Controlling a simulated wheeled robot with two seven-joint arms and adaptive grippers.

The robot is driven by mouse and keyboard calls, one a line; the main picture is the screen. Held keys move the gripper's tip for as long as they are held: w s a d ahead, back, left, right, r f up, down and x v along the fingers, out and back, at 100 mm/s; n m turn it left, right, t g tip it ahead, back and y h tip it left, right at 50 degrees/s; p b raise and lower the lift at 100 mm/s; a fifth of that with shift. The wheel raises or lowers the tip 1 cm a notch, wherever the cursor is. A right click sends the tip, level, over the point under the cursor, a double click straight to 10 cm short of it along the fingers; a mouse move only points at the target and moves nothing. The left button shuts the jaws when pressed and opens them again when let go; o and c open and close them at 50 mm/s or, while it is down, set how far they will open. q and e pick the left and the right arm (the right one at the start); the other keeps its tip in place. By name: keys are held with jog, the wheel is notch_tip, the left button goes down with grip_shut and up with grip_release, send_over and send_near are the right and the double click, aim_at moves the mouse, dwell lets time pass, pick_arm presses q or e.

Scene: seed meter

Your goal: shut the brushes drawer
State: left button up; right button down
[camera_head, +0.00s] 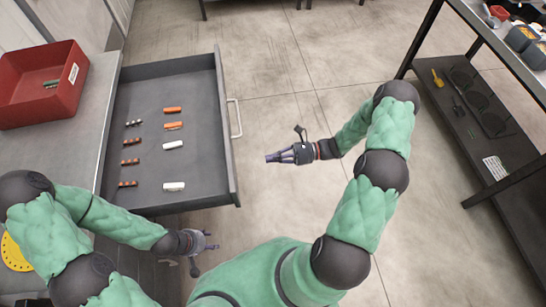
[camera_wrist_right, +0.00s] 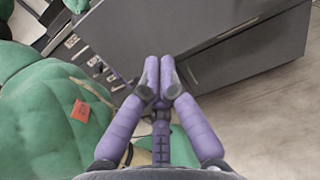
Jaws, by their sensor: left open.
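The drawer (camera_head: 190,197) stands pulled out in the head view, a dark grey open box with a pale bar handle (camera_head: 236,118) on its right-hand front. Several small brushes lie inside in two columns, among them an orange one (camera_head: 172,110) and a white one (camera_head: 174,186). My right gripper (camera_head: 268,158) is in front of the drawer, to the right of its front panel and below the handle in the picture, apart from both. In the right wrist view its purple fingers (camera_wrist_right: 160,75) meet at the tips with nothing seen between them. My left gripper (camera_head: 212,240) is open and empty below the drawer's near corner.
A red bin (camera_head: 40,85) stands on the grey worktop (camera_head: 50,160) at left. A yellow disc (camera_head: 14,252) lies at lower left. A dark shelf rack (camera_head: 480,130) with tools stands at right. The floor (camera_head: 300,70) beyond the handle is clear.

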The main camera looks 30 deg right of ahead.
pick_arm(q)
notch_tip(320, 180, down, 3)
jog(key=shift+r+b, duration=0.15)
jog(key=shift+b, duration=1.05)
pick_arm(e)
jog(key=x, duration=1)
jog(key=shift+a, duration=0.2)
jog(key=shift+f, duration=0.1)
